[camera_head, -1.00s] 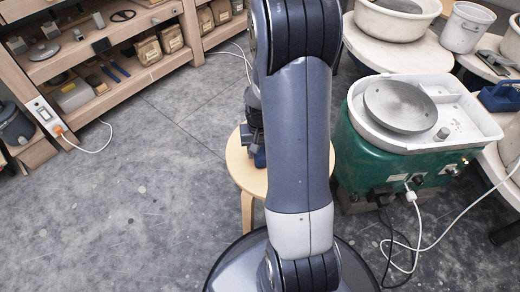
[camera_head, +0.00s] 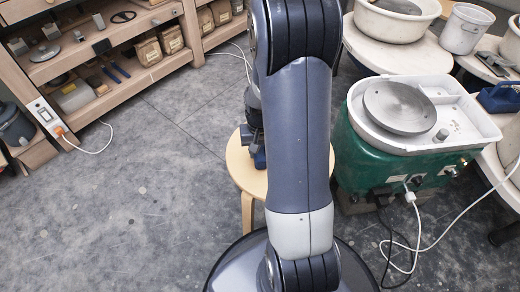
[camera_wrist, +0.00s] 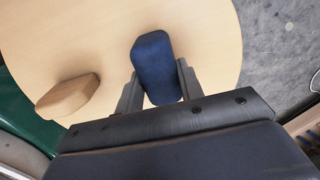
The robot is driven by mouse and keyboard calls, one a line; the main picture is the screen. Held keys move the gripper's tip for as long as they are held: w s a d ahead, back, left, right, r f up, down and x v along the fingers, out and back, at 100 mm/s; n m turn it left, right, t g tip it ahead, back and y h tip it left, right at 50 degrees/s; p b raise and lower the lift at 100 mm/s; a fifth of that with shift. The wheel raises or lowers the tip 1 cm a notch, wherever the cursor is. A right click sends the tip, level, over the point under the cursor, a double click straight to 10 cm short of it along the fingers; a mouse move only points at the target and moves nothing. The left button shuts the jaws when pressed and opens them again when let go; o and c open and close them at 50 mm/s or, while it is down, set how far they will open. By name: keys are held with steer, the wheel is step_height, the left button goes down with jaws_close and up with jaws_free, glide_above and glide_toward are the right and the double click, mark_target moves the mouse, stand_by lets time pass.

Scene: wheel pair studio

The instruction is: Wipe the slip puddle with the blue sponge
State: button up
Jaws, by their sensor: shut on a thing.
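The blue sponge (camera_wrist: 153,62) is between the two fingers of my gripper (camera_wrist: 157,78) in the wrist view, and the gripper is shut on it. Sponge and fingers are over the pale round wooden stool top (camera_wrist: 205,30); I cannot tell whether the sponge touches it. In the head view, a small blue part of the sponge (camera_head: 260,160) shows beside my arm, over the stool (camera_head: 238,165). My arm hides most of the gripper and part of the stool there. I cannot make out a slip puddle in either view.
A tan block (camera_wrist: 68,95) lies on the stool, left of the sponge. A green pottery wheel (camera_head: 360,155) with a white tray stands close to the right of the stool, its cables on the floor. Wooden shelves (camera_head: 120,85) stand at left; the floor between is clear.

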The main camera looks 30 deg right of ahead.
steer(key=shift+r, duration=0.1)
steer(key=shift+r+p, duration=2.65)
steer(key=shift+r, duration=0.3)
